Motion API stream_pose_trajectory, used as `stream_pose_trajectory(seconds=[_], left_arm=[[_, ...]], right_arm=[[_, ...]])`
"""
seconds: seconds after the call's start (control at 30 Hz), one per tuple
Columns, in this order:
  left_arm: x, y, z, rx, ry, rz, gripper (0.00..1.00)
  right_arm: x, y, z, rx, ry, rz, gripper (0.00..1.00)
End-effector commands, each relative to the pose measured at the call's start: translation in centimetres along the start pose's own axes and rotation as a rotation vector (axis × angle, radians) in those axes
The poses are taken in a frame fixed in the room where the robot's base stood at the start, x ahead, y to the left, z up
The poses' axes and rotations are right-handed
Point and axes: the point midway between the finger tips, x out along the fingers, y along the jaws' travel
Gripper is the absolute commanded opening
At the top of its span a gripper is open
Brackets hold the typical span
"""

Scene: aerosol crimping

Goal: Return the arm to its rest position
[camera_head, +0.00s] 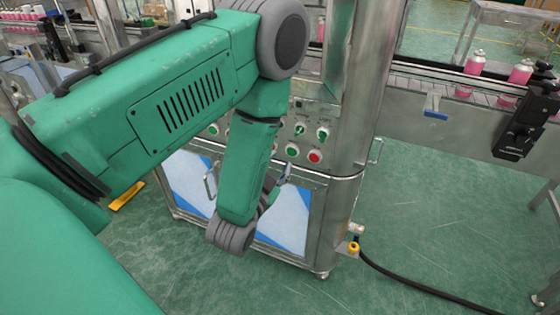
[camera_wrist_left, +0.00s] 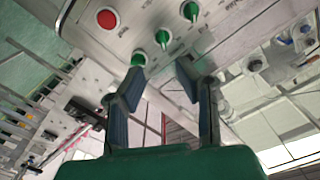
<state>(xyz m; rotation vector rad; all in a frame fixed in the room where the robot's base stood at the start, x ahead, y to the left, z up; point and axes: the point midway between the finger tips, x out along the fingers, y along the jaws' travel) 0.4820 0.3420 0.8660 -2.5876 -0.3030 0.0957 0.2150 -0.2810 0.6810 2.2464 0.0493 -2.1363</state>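My left arm is green with grey joints and crosses the left and middle of the head view, bent at the elbow with its forearm hanging down. My left gripper (camera_head: 284,174) shows only in part behind the forearm, in front of the machine cabinet below its button panel. In the left wrist view the left gripper (camera_wrist_left: 160,82) has its two dark blue-grey fingers apart with nothing between them. Beyond the fingertips is the steel control panel (camera_wrist_left: 130,40), with a red button (camera_wrist_left: 107,18) and green knobs. My right arm and gripper are not in view.
The steel machine cabinet (camera_head: 340,200) stands close behind the arm. A conveyor (camera_head: 410,88) with pink cans (camera_head: 474,63) runs off to the right. A black device (camera_head: 524,125) is mounted on it. A black hose (camera_head: 420,285) lies on the green floor, otherwise mostly clear at right.

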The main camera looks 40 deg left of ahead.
Motion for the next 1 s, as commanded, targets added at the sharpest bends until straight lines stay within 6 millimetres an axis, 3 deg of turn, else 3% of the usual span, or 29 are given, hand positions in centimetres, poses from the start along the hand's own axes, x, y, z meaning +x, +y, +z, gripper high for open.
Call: stream_pose_trajectory(seconds=[0.37, 0.47, 0.53, 0.67, 0.8, 0.9, 1.0], left_arm=[[-0.1, 0.3, 0.4, -0.006, -0.02, 0.015, 0.28], [-1.0, 1.7, 2.3, -0.041, -0.118, 0.085, 0.28], [-2.6, 3.5, 4.7, -0.081, -0.246, 0.168, 0.28], [-8.2, 7.2, 10.0, -0.163, -0.575, 0.35, 0.28], [-16.3, 9.5, 14.0, -0.213, -0.942, 0.499, 0.28], [-21.5, 9.8, 15.4, -0.22, -1.153, 0.563, 0.28], [-25.0, 9.6, 16.0, -0.215, -1.296, 0.596, 0.28]], right_arm=[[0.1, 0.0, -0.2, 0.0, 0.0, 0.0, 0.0], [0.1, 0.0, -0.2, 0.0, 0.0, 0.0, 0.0], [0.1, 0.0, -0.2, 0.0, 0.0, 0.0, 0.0], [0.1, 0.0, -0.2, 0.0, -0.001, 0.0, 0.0], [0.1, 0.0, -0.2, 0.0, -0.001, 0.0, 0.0], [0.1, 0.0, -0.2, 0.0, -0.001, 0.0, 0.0], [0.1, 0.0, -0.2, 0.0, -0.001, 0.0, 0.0]])
